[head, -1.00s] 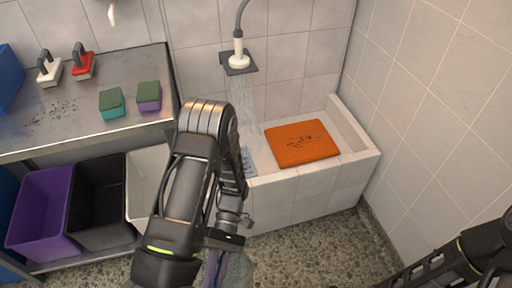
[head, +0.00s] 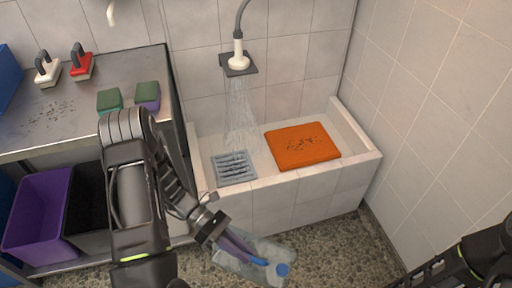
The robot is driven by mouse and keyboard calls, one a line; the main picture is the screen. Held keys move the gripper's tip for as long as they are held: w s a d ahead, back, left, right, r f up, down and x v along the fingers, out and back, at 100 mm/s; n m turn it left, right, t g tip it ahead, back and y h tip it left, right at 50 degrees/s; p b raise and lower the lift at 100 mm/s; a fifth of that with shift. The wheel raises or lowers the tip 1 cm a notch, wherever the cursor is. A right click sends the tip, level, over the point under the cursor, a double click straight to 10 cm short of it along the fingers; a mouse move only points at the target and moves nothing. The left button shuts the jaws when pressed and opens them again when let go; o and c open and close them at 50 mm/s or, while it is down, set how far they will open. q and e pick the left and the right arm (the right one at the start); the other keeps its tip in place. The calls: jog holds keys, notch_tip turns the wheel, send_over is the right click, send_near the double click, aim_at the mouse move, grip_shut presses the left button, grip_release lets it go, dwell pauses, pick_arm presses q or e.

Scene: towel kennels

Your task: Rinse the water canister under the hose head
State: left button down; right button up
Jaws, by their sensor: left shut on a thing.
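The water canister (head: 255,262) is clear with a blue cap. It lies tilted in front of the tiled basin, low in the head view, with its cap toward the lower right. My left gripper (head: 246,250) is shut on the canister and holds it outside the basin wall. The hose head (head: 238,62) is white and hangs on the back wall over the basin, with water spraying down from it. My right arm shows at the lower right edge, but its gripper is out of view.
The tiled basin (head: 290,187) holds a grey drain grate (head: 234,167) and a dirt-specked orange mat (head: 302,146). A steel table (head: 60,125) at left carries sponges and brushes. A purple bin (head: 38,215) and a black bin (head: 88,205) stand below it.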

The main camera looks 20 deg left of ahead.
pick_arm(q)
jog(key=w+a+n+t, duration=0.2)
jog(key=a+t, duration=0.1)
jog(key=w+a+f+n+t+y, duration=0.1)
jog(key=w+a+n+t, duration=0.1)
jog(key=w+a+t, duration=0.1)
jog(key=w+a+n+t+b, duration=0.1)
jog(key=w+a+n+t, duration=0.1)
jog(key=w+a+t, duration=0.1)
jog(key=shift+w+a+f+n+y, duration=0.1)
jog(key=shift+a+f+n+y, duration=0.05)
jog(key=shift+a+n+y, duration=0.25)
jog(key=shift+d, duration=0.1)
